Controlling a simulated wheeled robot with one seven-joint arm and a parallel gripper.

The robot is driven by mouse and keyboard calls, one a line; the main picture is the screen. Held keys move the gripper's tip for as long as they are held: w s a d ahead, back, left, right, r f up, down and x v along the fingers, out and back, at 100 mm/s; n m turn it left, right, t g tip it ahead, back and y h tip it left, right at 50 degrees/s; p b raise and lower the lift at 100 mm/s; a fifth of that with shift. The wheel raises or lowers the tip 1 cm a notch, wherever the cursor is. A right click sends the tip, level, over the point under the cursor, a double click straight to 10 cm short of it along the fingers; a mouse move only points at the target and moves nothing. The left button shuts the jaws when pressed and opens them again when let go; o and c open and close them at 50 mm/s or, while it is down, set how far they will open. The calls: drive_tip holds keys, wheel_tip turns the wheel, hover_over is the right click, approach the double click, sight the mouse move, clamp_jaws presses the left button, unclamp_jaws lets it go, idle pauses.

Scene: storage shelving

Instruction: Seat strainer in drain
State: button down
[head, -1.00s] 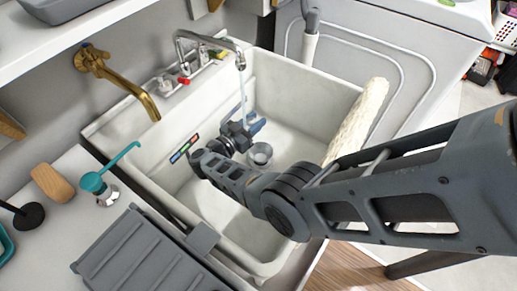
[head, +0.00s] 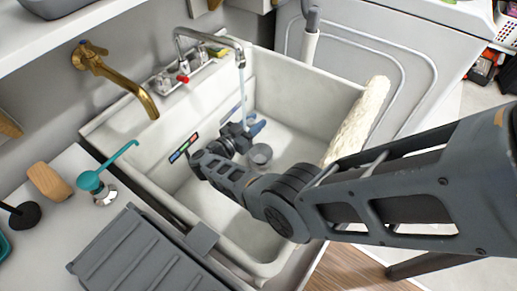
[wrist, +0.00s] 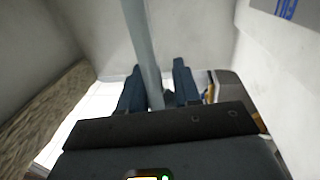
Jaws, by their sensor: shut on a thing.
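My gripper (head: 246,130), with blue fingers, is low inside the white sink (head: 293,136). The fingers also show in the wrist view (wrist: 158,92), with a gap between them; what they grip is hidden there. A small grey round cup-like piece, which looks like the strainer (head: 261,154), is just below the fingertips in the head view. I cannot tell its exact contact with the fingers or the sink floor. The drain opening is not visible.
A water stream (head: 242,92) falls from the chrome faucet (head: 205,50) by my gripper, and crosses the wrist view. A brass spout (head: 120,80) is at the left. A pale rough cloth (head: 358,120) hangs over the right rim.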

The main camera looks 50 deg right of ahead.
drive_tip(key=shift+f+b, duration=0.55)
drive_tip(key=shift+f, duration=0.05)
idle(0.5)
drive_tip(key=c, duration=0.7)
unclamp_jaws()
drive_tip(key=shift+w+a, duration=0.2)
drive_tip(key=shift+a, duration=1.75)
drive_tip(key=shift+w+a, duration=0.2)
drive_tip(key=shift+a, duration=1.75)
